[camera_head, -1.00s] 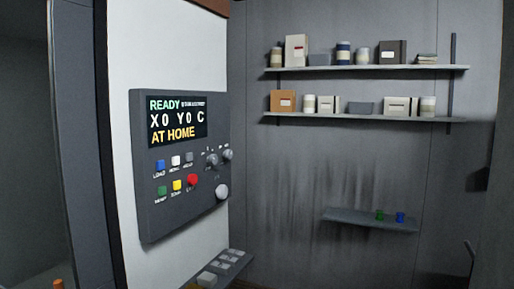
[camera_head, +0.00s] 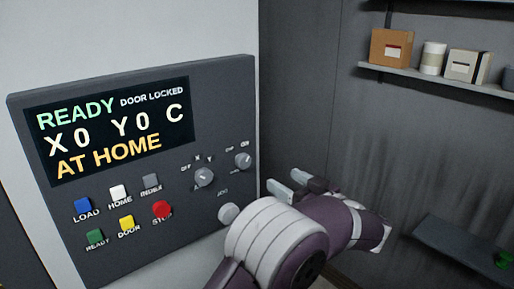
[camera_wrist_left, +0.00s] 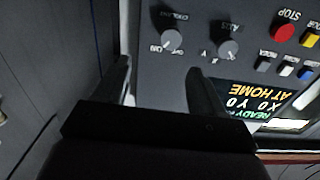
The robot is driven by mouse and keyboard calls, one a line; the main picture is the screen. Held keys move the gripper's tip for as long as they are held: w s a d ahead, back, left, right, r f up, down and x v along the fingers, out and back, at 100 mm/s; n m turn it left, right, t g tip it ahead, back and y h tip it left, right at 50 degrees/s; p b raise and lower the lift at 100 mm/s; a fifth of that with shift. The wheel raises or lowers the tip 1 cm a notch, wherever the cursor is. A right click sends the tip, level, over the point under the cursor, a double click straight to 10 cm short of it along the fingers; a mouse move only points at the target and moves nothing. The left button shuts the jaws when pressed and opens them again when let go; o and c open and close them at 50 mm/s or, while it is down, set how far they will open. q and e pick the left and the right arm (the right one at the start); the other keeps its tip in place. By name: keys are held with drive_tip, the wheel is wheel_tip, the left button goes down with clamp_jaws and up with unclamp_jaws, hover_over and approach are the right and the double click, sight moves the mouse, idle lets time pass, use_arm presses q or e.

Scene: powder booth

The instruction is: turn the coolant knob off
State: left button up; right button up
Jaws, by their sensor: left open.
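The coolant knob (camera_head: 242,160) is a small grey dial near the upper right edge of the dark control panel (camera_head: 225,100). It also shows, upside down, in the left wrist view (camera_wrist_left: 172,40), with its label beside it. Its exact pointer setting is too small to tell. My left gripper (camera_head: 287,181) is just right of the panel in the head view, apart from the knob. In the left wrist view its two fingers (camera_wrist_left: 160,68) are spread and empty, with the coolant knob beyond the gap between them. My right gripper is not in view.
The axis knob (camera_head: 204,177) is left of the coolant knob, and a round jog knob (camera_head: 228,213) is below. Coloured buttons, including a red stop button (camera_head: 161,210), are further left. The display reads READY, DOOR LOCKED, AT HOME. A shelf (camera_head: 440,82) holds boxes at right.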

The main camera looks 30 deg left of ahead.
use_arm(q)
drive_tip(key=p, duration=0.3)
approach(246, 162)
drive_tip(key=a+r, duration=0.1)
drive_tip(key=a, duration=0.2)
drive_tip(key=w+a+p, duration=0.1)
drive_tip(key=w+a, duration=0.1)
drive_tip(key=w+a+f+p, duration=0.1)
drive_tip(key=a, duration=0.1)
drive_tip(key=shift+w+a, duration=0.2)
drive_tip(key=shift+w, duration=0.2)
drive_tip(key=shift+s+a, duration=0.1)
drive_tip(key=shift+a, duration=0.1)
drive_tip(key=shift+s+a+r, duration=0.1)
drive_tip(key=shift+s, duration=0.25)
drive_tip(key=shift+w, duration=0.2)
drive_tip(key=c, duration=1.1)
drive_tip(key=shift+o, duration=0.2)
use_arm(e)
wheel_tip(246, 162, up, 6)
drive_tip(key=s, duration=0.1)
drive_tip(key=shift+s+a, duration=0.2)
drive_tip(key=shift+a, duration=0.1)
